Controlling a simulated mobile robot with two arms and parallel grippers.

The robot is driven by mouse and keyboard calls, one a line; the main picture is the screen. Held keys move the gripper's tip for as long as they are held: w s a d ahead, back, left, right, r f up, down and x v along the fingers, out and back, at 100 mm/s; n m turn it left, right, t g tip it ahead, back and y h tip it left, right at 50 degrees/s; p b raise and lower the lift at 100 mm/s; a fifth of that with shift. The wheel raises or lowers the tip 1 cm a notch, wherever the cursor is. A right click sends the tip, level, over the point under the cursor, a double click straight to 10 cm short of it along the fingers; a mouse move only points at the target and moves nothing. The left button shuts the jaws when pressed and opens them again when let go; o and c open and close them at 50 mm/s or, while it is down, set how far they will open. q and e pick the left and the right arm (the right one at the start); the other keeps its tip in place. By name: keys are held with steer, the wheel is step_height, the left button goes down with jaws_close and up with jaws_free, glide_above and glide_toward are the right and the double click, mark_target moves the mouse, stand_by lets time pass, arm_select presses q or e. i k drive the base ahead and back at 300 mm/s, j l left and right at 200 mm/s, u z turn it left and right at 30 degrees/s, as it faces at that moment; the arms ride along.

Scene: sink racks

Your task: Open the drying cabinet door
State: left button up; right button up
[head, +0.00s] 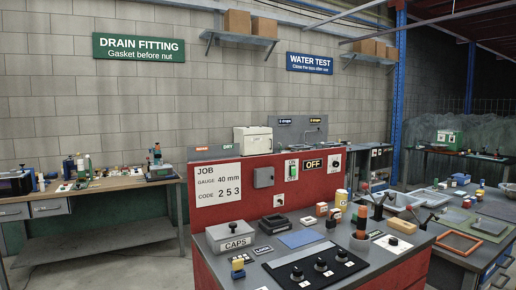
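I cannot make out for sure which thing is the drying cabinet. A pale box-like unit (253,140) stands behind the red panel, close to a small green DRY sign (229,147). Its lower part is hidden by the panel, and no open door shows on it. A small grey box (264,177) is fixed to the front of the red panel (290,200); it looks closed. Neither of my grippers shows in the head view.
A grey counter (385,262) in front holds a CAPS box (232,236), a black knob panel (315,267) and several small items. A wooden workbench (110,184) stands left, with bare floor (130,270) before it. Another cluttered table (470,225) stands right.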

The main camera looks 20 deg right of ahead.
mark_target(256, 144)
steer(key=i+j+u, duration=0.5)
steer(key=i+j, duration=0.15)
steer(key=i, duration=0.15)
steer(key=i+z, duration=0.1)
steer(key=i, duration=0.5)
steer(key=i+j, duration=0.2)
steer(key=i, duration=0.45)
steer(key=i+j+z, duration=0.15)
steer(key=i, duration=0.45)
steer(key=i+z, duration=0.2)
steer(key=i, duration=0.3)
steer(key=i+z, duration=0.25)
steer(key=i, duration=0.25)
steer(key=i+j+z, duration=0.2)
steer(key=i, duration=0.25)
steer(key=i+j+z, duration=0.25)
steer(key=i, duration=0.25)
steer(key=i+l+z, duration=0.3)
steer(key=z, duration=0.15)
steer(key=i+l+z, duration=0.15)
steer(key=i+z, duration=0.8)
steer(key=i+j+z, duration=0.1)
steer(key=i+z, duration=0.2)
steer(key=z, duration=0.2)
steer(key=i+u, duration=0.1)
steer(key=i, duration=0.65)
steer(key=i+l, duration=0.2)
steer(key=i, duration=0.5)
steer(key=i+l+u, duration=0.15)
steer(key=i, duration=0.6)
